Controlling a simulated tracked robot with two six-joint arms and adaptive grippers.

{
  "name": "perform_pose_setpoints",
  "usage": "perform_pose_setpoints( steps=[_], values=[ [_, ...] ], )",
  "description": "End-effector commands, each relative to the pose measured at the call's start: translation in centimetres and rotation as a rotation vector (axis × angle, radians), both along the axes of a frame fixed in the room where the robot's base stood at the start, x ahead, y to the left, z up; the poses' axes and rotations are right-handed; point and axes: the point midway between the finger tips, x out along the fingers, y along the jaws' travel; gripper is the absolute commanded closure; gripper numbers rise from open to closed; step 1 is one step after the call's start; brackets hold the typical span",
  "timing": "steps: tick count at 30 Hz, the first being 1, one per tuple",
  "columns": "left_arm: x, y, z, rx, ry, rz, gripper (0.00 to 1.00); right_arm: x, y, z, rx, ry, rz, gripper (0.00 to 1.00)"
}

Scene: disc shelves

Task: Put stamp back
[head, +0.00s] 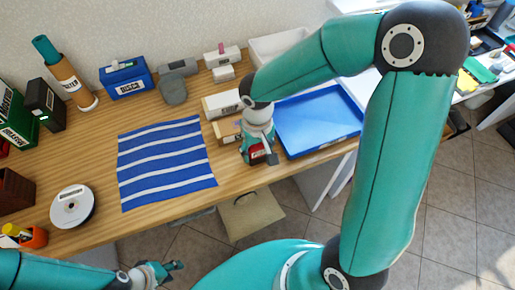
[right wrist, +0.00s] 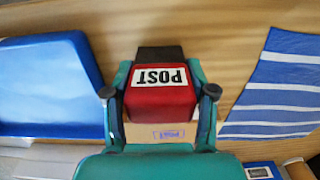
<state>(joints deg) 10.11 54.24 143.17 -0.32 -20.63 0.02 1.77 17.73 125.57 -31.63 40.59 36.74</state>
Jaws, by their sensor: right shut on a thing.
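The stamp is a red block with a white POST label and a black end. In the right wrist view the stamp (right wrist: 160,103) sits between the two fingers of my right gripper (right wrist: 160,92), which is shut on it. In the head view the red of the stamp (head: 257,153) shows at my right gripper (head: 259,158), near the table's front edge, between the striped cloth and the blue tray. A cardboard box with a small label (head: 226,131) is just left of that gripper. My left gripper (head: 158,272) is low in the head view, away from the stamp; its finger opening is unclear.
A blue-and-white striped cloth (head: 166,160) lies left of my right gripper. A blue tray (head: 340,143) lies to its right. A pale labelled box (head: 222,104) stands behind. A disc spindle (head: 72,206) is at the front left. Several boxes line the table's back.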

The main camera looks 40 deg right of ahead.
Motion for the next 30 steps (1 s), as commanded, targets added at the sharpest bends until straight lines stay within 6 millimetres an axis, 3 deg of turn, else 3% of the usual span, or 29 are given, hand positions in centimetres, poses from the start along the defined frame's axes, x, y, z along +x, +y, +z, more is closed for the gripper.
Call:
perform_pose_setpoints(
  steps=[1, 5, 18, 23, 30],
  values=[
    [0.0, 0.0, -0.2, 0.0, 0.0, 0.0, 0.6, 0.0, 0.0, -0.1, 0.0, 0.0, 0.0, 0.41],
    [0.0, 0.0, -0.1, 0.0, 0.0, 0.0, 0.6, 0.0, 0.0, -0.1, 0.0, 0.0, 0.001, 0.19],
    [0.0, 0.0, 0.3, 0.0, 0.0, 0.0, 0.6, 0.1, 0.1, 0.4, 0.0, -0.002, 0.002, 0.19],
    [0.0, 0.0, 0.3, 0.0, 0.0, 0.0, 0.6, 0.2, 0.0, 2.6, -0.001, -0.006, 0.001, 0.19],
    [0.0, 0.0, 0.5, 0.0, 0.0, 0.0, 0.6, 0.2, 0.1, 7.5, -0.001, -0.007, 0.002, 0.19]
  ],
)
